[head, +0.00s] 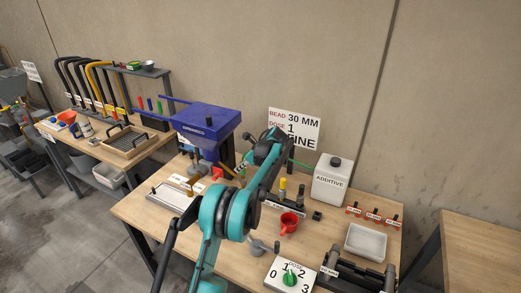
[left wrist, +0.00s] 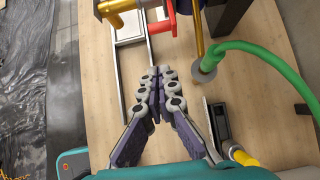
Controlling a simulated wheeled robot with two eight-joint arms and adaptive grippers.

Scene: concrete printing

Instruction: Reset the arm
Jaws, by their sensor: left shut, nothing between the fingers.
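My left arm, teal and black, rises from the bottom of the head view and bends over the workbench (head: 142,208). My left gripper (head: 239,171) is in front of the blue machine (head: 206,121), partly hidden among nearby parts. In the left wrist view the fingers of my left gripper (left wrist: 160,75) are together and hold nothing. They are above the wooden bench top, between a grey-edged tray (left wrist: 133,75) and a brass rod with a green hose (left wrist: 262,58). My right gripper shows in neither view.
A red cup (head: 289,222), a white additive jug (head: 333,180) and a dial panel (head: 290,277) stand right of my arm. A white bin (head: 366,243) is farther right. In the left wrist view, a red handle (left wrist: 162,20) is just beyond the fingertips.

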